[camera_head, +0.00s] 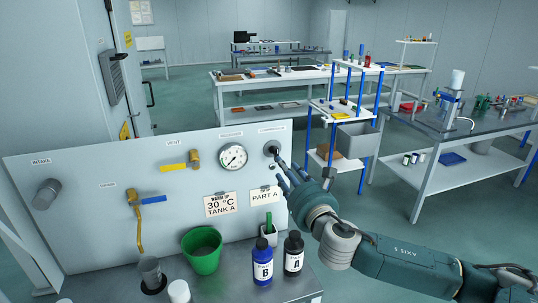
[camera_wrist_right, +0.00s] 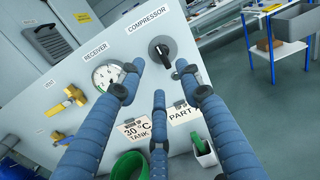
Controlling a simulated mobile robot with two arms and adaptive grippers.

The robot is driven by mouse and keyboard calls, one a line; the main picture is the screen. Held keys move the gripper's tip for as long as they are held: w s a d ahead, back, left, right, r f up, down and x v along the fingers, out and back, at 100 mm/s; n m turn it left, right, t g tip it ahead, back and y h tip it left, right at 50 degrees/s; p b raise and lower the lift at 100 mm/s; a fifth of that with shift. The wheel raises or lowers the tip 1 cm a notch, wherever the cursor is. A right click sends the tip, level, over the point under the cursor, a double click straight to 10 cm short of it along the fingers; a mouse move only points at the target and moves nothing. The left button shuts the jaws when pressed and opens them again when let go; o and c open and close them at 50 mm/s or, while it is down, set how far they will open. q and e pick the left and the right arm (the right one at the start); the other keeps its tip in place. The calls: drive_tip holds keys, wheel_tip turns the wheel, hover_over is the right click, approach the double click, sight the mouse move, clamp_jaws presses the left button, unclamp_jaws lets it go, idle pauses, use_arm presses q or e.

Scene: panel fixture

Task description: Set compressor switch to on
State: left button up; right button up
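The compressor switch (camera_head: 271,148) is a black rotary knob near the panel's top right. In the right wrist view the knob (camera_wrist_right: 161,50) shows a pale grey pointer bar under the COMPRESSOR label (camera_wrist_right: 147,18). My right gripper (camera_head: 285,171) is just to the lower right of the knob in the head view. In the right wrist view its three blue fingers (camera_wrist_right: 158,78) are spread and hold nothing; two fingertips lie on either side below the knob. I cannot tell whether any fingertip touches it. My left gripper is not in view.
The panel (camera_head: 90,165) also carries a gauge (camera_head: 232,156), yellow-handled and blue-handled valves, and a grey intake knob (camera_head: 46,194). A green bucket (camera_head: 203,262) and bottles A (camera_head: 293,254) and B (camera_head: 262,263) stand on the ledge below. Tables and shelves stand behind.

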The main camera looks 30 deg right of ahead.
sight(275, 155)
drive_tip(key=p+x, duration=0.2)
drive_tip(key=x, duration=0.8)
drive_tip(key=shift+f, duration=0.15)
clamp_jaws()
